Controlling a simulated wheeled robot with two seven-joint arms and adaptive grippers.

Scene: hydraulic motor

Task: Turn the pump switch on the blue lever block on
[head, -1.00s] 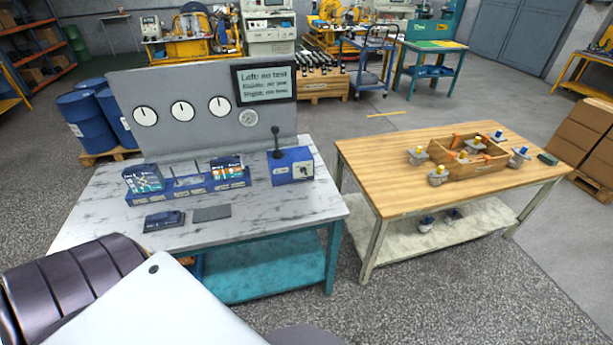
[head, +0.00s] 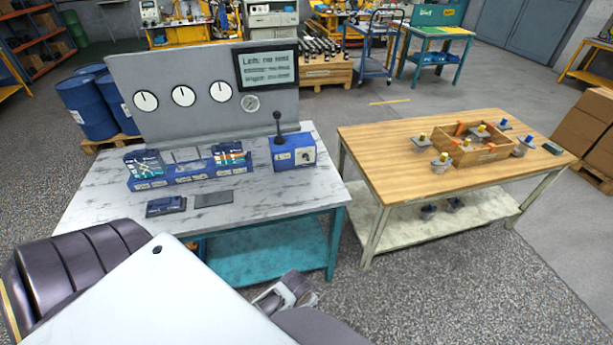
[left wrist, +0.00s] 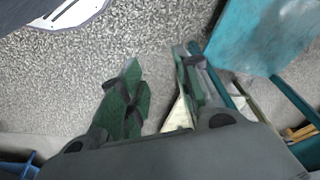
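The blue lever block (head: 293,154) stands at the right end of the marbled table. Its dark lever with a round knob (head: 277,127) stands up at the left of its top. A small pale switch plate with a dark knob (head: 305,156) is on its front right; its setting is too small to read. A grey gripper (head: 285,293), seemingly my left, shows low in front of the table, well away from the block. In the left wrist view my left gripper (left wrist: 160,92) is open and empty above the floor. My right gripper does not show.
A grey panel with dials (head: 184,95) and a screen (head: 268,68) stands behind the block. A blue rack (head: 188,174) and two dark flat pieces (head: 166,206) lie left of it. A wooden table (head: 390,140) with a parts crate (head: 490,152) is at right.

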